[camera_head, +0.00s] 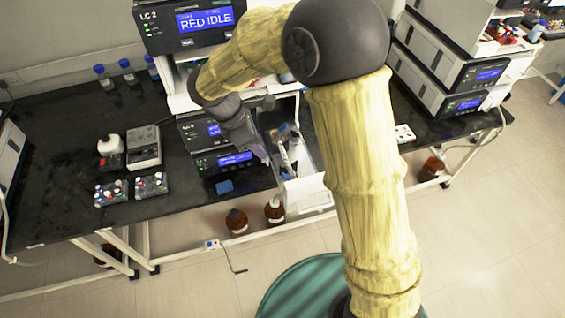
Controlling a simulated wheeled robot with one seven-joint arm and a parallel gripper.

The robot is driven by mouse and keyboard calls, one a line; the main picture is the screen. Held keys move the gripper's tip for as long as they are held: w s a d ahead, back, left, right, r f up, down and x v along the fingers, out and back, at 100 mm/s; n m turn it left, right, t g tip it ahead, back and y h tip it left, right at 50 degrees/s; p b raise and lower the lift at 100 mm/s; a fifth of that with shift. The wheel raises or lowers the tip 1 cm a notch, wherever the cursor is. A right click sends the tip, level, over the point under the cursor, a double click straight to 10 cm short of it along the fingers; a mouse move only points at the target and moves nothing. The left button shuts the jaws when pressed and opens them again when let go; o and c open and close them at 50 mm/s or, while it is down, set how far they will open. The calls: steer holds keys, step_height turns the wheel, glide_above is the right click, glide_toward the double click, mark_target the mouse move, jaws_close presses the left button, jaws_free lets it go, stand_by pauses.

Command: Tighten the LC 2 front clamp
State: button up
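The LC 2 stack has a top unit (185,40) labelled "LC 2" with a blue screen reading "RED IDLE". Below it, an open white column compartment (308,190) sticks out toward me, with a slim pale column (284,158) and blue-tipped fittings inside. The front clamp is too small to make out for certain. My arm reaches across the stack from the right, and my gripper (262,152) points down at the left edge of the compartment. Its fingertips are small and partly hidden, so I cannot tell whether it is open or touching anything.
Lower units (212,140) with blue screens stand left of the compartment. Another instrument stack (455,75) is at the right. Vial racks (150,185), a balance (144,148) and blue-capped bottles (127,72) stand on the black bench (50,150). Brown bottles (237,221) stand below.

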steer(key=shift+s+r, duration=0.1)
steer(key=shift+s, duration=0.1)
steer(key=p, duration=0.4)
glide_toward(285, 175)
steer(key=x, duration=0.8)
steer(key=shift+s+f, duration=0.1)
steer(key=shift+f, duration=0.1)
jaws_close()
